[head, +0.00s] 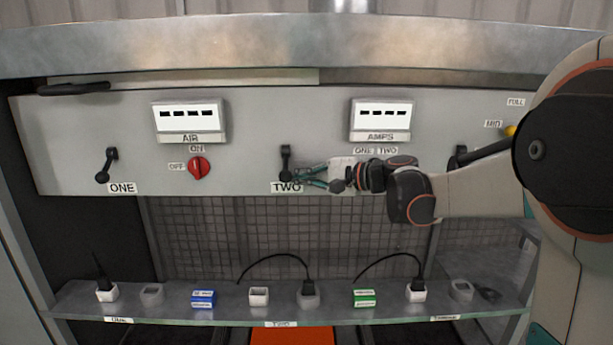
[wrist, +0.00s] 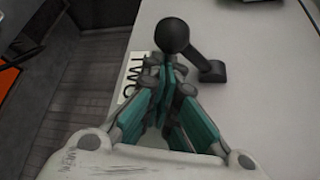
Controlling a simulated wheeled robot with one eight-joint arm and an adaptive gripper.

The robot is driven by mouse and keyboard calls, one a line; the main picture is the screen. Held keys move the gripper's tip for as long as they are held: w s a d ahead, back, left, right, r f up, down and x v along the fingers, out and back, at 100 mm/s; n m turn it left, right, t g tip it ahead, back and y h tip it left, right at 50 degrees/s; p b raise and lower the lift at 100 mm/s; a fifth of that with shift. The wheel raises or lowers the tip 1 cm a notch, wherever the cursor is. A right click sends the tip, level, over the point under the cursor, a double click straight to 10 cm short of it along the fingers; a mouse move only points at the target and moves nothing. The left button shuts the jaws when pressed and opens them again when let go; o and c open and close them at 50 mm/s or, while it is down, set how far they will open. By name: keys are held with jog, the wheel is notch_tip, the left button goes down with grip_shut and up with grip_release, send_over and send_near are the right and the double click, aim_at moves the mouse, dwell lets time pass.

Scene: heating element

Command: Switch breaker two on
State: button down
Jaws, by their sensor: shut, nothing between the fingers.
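The breaker two lever (head: 286,160) is a black handle on the grey panel, just above the label TWO (head: 287,188). Its knob end hangs low, near the label. In the wrist view the lever's round black knob (wrist: 174,36) is just beyond my fingertips, with its arm running right to its base. My gripper (head: 300,178) is shut and empty, with its teal fingertips right at the lever's lower end. In the wrist view my gripper (wrist: 166,72) lies just short of the knob; I cannot tell whether they touch. The TWO label (wrist: 132,75) is partly hidden behind the fingers.
The breaker one lever (head: 107,165) hangs at the left. A red knob (head: 199,168) sits between the levers, its pointer near OFF. Displays for AIR (head: 190,117) and AMPS (head: 381,115) are above. A shelf (head: 230,312) with blocks and plugs lies below the panel.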

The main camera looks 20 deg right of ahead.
aim_at(284, 169)
jog(key=shift+s+a+r+m+g, duration=0.1)
jog(key=shift+s+r+m+g, duration=0.25)
jog(key=shift+m+g, duration=0.2)
dwell(0.5)
jog(key=r+m+g, duration=0.1)
jog(key=s+r+m+g+p, duration=0.1)
jog(key=m+g, duration=0.1)
jog(key=s+r+m+g+p, duration=0.1)
jog(key=r+m, duration=0.1)
jog(key=shift+a+m+g, duration=0.25)
jog(key=shift+a+g, duration=0.1)
jog(key=shift+s+r, duration=0.1)
jog(key=shift+r, duration=0.7)
jog(key=shift+d, duration=0.1)
dwell(0.4)
jog(key=v, duration=1.1)
jog(key=shift+d+r, duration=0.25)
jog(key=shift+d, duration=0.05)
jog(key=shift+s, duration=0.15)
